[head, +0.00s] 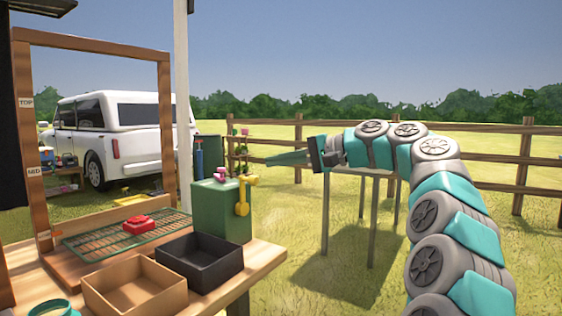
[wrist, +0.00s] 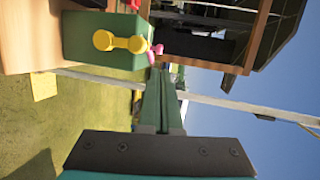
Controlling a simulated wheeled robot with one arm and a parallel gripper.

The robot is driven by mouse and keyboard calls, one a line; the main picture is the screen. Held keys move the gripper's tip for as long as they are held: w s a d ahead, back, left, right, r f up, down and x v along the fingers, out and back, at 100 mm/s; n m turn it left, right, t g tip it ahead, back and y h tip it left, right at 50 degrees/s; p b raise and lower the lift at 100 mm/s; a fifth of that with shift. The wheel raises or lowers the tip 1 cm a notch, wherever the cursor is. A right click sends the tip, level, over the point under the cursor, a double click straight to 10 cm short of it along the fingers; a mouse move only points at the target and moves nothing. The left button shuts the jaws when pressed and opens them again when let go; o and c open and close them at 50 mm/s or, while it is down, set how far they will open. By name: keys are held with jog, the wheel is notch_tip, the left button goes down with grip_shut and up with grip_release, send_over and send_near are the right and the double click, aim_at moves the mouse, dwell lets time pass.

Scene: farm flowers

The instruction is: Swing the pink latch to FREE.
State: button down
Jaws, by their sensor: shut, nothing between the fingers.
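The green box (head: 222,212) stands at the right end of the wooden bench. In the head view, a small pink piece (head: 244,169) shows at its top right, just above a yellow handle (head: 242,209). Another small pink piece (head: 221,171) shows on top. I cannot tell for sure which is the latch, and no FREE mark is readable. My gripper (head: 268,161) is shut and empty, its fingers pointing left toward the box. In the wrist view, the shut fingertips (wrist: 157,68) appear just below a pink piece (wrist: 155,50) beside the yellow handle (wrist: 120,42). Contact cannot be told.
A black tray (head: 228,272), an open cardboard-coloured box (head: 102,296) and a red object (head: 138,221) on a wire rack are on the bench. A wooden frame (head: 166,130) and white post (head: 182,60) stand behind. Open grass lies right of the bench.

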aim_at(224, 169)
jog(key=x, duration=1.1)
jog(key=shift+a, duration=0.1)
